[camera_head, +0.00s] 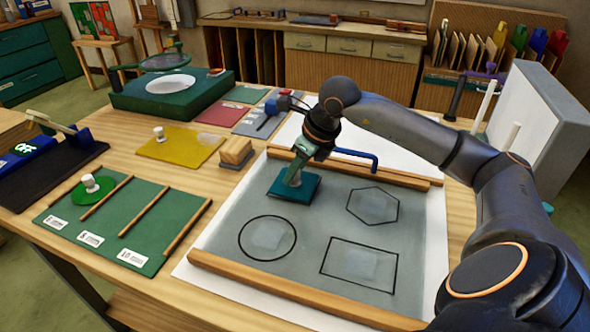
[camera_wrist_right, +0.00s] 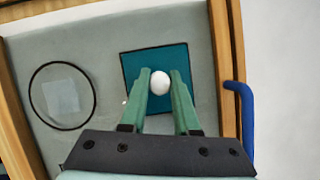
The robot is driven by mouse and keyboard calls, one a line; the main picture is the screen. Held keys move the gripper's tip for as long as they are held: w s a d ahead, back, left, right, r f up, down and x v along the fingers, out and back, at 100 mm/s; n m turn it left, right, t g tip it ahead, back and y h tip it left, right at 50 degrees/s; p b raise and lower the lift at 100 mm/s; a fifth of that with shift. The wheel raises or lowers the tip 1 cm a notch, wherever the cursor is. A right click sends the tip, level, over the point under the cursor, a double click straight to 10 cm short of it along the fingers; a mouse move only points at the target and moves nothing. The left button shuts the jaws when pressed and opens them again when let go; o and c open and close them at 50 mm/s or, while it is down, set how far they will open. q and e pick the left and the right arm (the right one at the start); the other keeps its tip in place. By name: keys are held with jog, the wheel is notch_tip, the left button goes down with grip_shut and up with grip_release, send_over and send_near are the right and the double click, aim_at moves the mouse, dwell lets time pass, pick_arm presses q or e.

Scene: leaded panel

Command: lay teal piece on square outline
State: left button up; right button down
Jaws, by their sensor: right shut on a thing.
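The teal square piece (camera_head: 308,190) with a white round knob (camera_wrist_right: 160,83) is over the back left part of the grey panel (camera_head: 313,232). My right gripper (camera_head: 294,179) is shut on the knob from above; its green fingers (camera_wrist_right: 160,78) flank the knob in the wrist view. I cannot tell whether the piece touches the panel. A circle outline (camera_head: 242,247), a hexagon outline (camera_head: 372,188) and a four-sided outline (camera_head: 358,242) that looks rectangular show bare. No other square outline shows; the area under the teal piece is hidden. My left gripper is not in view.
Wooden strips (camera_head: 290,290) border the panel front and back. A blue bent handle (camera_head: 358,155) is near the back strip. A wooden block (camera_head: 235,151), a yellow sheet with a knob (camera_head: 180,148) and a green board with a round green piece (camera_head: 150,210) are left.

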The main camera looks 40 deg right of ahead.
jog(key=shift+f, duration=0.25)
jog(key=c, duration=0.6)
grip_release()
jog(key=shift+r, duration=0.1)
jog(key=shift+c, duration=0.2)
jog(key=shift+s+r, duration=0.1)
jog(key=shift+r, duration=0.4)
jog(key=v, duration=1.1)
jog(key=shift+s+p, duration=0.15)
jog(key=shift+p, duration=0.2)
